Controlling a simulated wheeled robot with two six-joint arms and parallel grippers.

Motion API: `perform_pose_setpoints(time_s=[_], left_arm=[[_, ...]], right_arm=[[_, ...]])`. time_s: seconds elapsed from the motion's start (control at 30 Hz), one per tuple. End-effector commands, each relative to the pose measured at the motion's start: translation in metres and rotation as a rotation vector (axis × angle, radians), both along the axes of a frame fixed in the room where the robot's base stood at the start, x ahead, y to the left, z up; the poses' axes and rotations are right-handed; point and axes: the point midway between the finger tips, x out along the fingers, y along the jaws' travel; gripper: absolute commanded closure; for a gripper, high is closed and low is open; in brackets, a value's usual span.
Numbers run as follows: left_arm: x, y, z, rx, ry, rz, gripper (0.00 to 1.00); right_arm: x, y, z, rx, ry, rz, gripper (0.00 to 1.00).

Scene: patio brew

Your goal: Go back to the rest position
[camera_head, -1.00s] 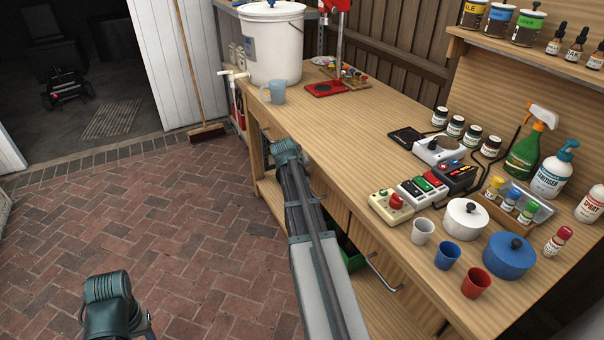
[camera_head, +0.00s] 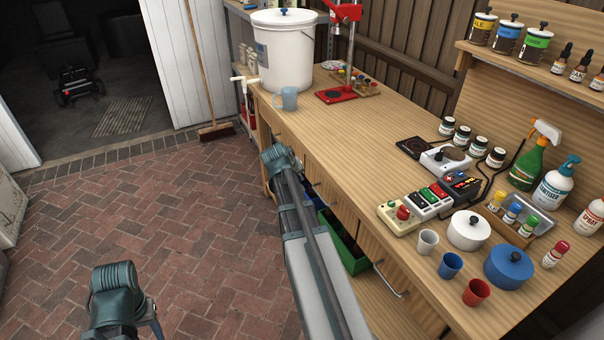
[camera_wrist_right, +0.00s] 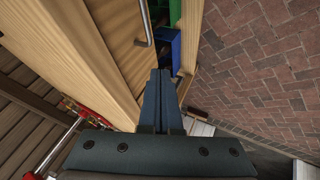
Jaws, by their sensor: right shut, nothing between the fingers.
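My right gripper (camera_wrist_right: 160,78) shows in the right wrist view, its two dark fingers together and empty. It is beside the front of the wooden bench (camera_head: 345,150), with a drawer front and handle (camera_wrist_right: 148,25) beyond the fingers. In the head view my right arm reaches up along the bench front to a teal joint, and its fingers cannot be made out. My left arm shows only as a teal joint at the lower left; its gripper is not visible.
A green bin (camera_head: 345,247) is under the bench. The brick floor (camera_head: 190,220) at left is clear. A broom (camera_head: 215,131) leans behind.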

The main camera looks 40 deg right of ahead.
Motion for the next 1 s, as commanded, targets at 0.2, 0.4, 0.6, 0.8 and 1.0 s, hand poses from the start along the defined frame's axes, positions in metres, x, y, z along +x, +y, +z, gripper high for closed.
perform_pose_setpoints(time_s=[0.2, 0.4, 0.6, 0.8, 1.0], left_arm=[[0.0, 0.0, 0.015, 0.0, 0.0, 0.0, 0.5], [0.0, 0.0, 0.015, 0.0, 0.0, 0.0, 0.5], [0.0, 0.0, 0.015, 0.0, 0.0, 0.0, 0.5], [0.0, 0.0, 0.022, 0.0, 0.0, 0.0, 0.5], [0.0, 0.0, 0.042, 0.0, 0.0, 0.0, 0.5]], right_arm=[[-0.004, 0.01, 0.015, 0.001, 0.0, 0.0, 1.0], [-0.005, 0.011, 0.015, 0.001, 0.001, 0.0, 1.0], [-0.005, 0.011, 0.015, 0.001, 0.0, 0.0, 1.0], [-0.002, 0.047, 0.017, 0.031, 0.019, 0.04, 1.0], [-0.012, 0.179, 0.021, 0.145, 0.115, 0.189, 1.0]])
